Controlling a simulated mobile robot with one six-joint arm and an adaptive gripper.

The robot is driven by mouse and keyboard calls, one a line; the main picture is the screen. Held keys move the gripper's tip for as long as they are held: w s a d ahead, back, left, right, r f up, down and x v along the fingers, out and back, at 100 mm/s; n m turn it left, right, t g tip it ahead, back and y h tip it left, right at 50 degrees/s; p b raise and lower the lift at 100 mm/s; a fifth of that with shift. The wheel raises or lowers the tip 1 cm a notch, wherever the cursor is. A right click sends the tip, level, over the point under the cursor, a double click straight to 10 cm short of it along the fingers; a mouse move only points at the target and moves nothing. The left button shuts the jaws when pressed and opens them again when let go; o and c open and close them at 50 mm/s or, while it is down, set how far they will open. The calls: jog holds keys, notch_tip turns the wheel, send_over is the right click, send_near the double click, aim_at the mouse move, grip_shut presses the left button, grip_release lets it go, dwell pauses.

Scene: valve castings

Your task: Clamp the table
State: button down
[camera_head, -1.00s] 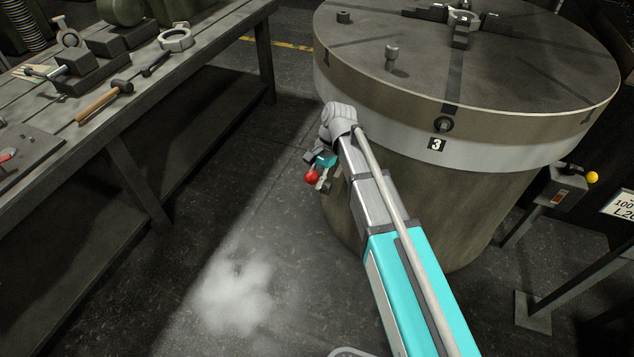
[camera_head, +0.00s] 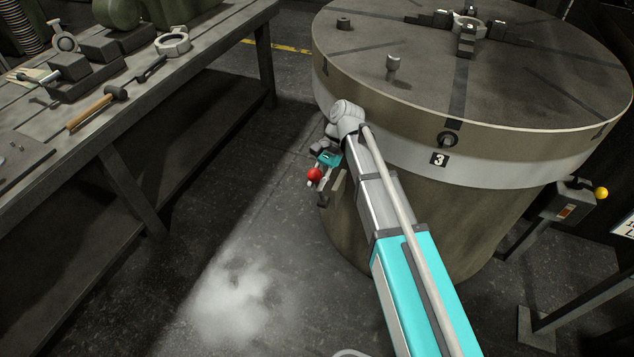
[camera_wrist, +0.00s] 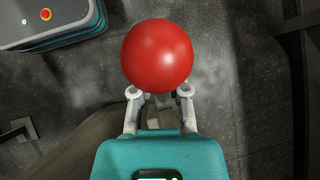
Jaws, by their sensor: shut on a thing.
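The large round table (camera_head: 560,60) stands at the right in the head view, with a pale band and a number 3 plate (camera_head: 439,160) on its side. A red ball knob (camera_head: 314,174) shows low at the table's left side, and it fills the upper middle of the wrist view (camera_wrist: 157,57). My gripper (camera_wrist: 159,93) is shut on the red knob, with a fingertip on either side of its lower edge. What carries the knob is mostly hidden behind the knob and my gripper. My arm crosses in front of the table.
A workbench (camera_head: 215,75) at the left holds a hammer (camera_head: 95,107), a metal ring (camera_head: 172,43) and dark blocks. A peg (camera_head: 393,66) stands on the round table. A post with a yellow knob (camera_head: 601,193) is at the right. The floor between bench and table is clear.

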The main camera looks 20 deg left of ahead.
jog(key=shift+f, duration=0.1)
jog(key=c, duration=0.6)
grip_release()
jog(key=shift+s, duration=0.1)
